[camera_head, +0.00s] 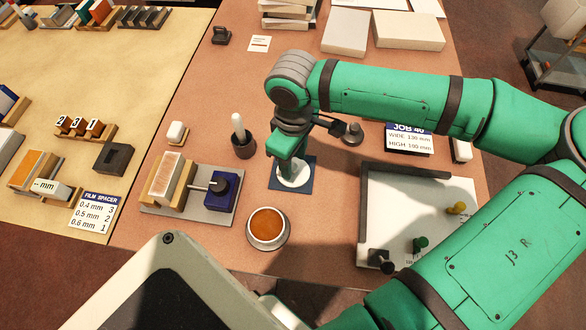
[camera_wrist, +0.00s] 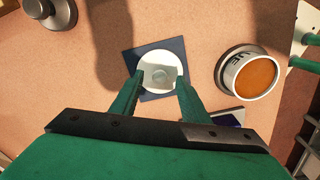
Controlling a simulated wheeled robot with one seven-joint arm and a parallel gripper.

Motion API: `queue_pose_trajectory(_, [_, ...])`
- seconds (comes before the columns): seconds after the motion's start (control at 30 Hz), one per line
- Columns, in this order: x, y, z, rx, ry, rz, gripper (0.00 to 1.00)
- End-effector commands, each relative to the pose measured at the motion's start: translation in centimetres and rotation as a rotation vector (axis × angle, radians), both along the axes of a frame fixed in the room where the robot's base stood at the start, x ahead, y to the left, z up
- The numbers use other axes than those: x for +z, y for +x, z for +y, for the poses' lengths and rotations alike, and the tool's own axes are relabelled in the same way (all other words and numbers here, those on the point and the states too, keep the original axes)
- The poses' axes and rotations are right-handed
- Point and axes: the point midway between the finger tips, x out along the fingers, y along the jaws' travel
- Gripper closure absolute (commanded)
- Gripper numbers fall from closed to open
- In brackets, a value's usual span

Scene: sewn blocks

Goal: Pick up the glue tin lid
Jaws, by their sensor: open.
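The glue tin lid (camera_head: 293,182) is a round white disc lying on a dark blue square pad (camera_head: 276,184). In the wrist view the lid (camera_wrist: 160,58) is at the upper middle, with a pale raised part at its centre. My gripper (camera_head: 291,166) points down over the lid and partly hides it in the head view. In the wrist view my gripper (camera_wrist: 158,82) is open, with one green finger on each side of the lid's centre. I cannot tell whether the fingers touch it. The open glue tin (camera_head: 267,229) holds amber glue; it also shows in the wrist view (camera_wrist: 248,74).
A grey fixture with a blue block (camera_head: 221,191) stands left of the tin. A dark cup with a white-handled tool (camera_head: 243,143) is behind it. A white tray (camera_head: 400,190) with coloured pegs lies to the right. A round grey weight (camera_head: 352,135) stands behind the pad.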

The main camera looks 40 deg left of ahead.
Motion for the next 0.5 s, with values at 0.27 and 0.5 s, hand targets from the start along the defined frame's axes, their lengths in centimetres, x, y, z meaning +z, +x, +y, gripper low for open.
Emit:
queue_pose_trajectory(0.27, [-1.49, -0.06, 0.03, 0.001, 0.0, 0.001, 0.58])
queue_pose_trajectory(0.5, [-1.46, -0.02, 0.0, 0.0, 0.001, 0.001, 0.85])
